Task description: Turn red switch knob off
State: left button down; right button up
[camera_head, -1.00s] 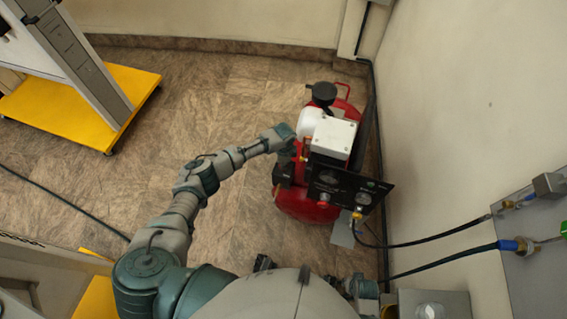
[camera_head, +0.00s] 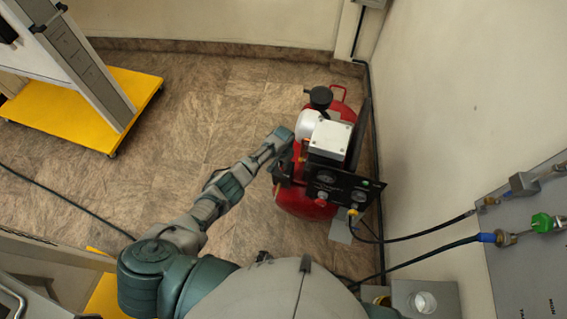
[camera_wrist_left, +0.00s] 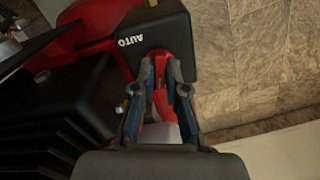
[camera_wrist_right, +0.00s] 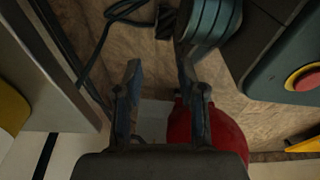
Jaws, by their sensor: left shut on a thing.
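The red switch knob (camera_wrist_left: 160,67) is on a black box marked AUTO (camera_wrist_left: 183,38) in the left wrist view. The lettering appears upside down there. My left gripper (camera_wrist_left: 161,78) has its two fingers on either side of the knob and is shut on it. In the head view, my left gripper (camera_head: 284,138) reaches the left side of the red compressor (camera_head: 305,204); the knob is hidden there. My right gripper (camera_wrist_right: 160,88) has its fingers apart with nothing between them; it cannot be made out in the head view.
The compressor's black gauge panel (camera_head: 343,188) faces the near side. Hoses (camera_head: 425,232) run from the compressor area to a wall panel (camera_head: 525,270) at right. A yellow-based stand (camera_head: 75,125) is at upper left. Floor (camera_head: 190,120) left of the compressor is clear.

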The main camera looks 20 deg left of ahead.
pick_arm(q)
jog(key=shift+s+f+n+p, duration=0.1)
jog(key=shift+n+p, duration=0.35)
jog(key=shift+n, duration=1.35)
pick_arm(e)
jog(key=shift+s+d+f, duration=0.15)
jog(key=shift+s+f, duration=0.2)
jog(key=shift+s, duration=0.35)
jog(key=shift+s+d+f, duration=0.15)
jog(key=shift+s+f, duration=0.15)
jog(key=shift+s, duration=0.35)
pick_arm(q)
jog(key=c, duration=1.2)
grip_release()
pick_arm(e)
jog(key=shift+s, duration=0.1)
pick_arm(q)
notch_tip(320, 180, up, 12)
jog(key=shift+f, duration=0.1)
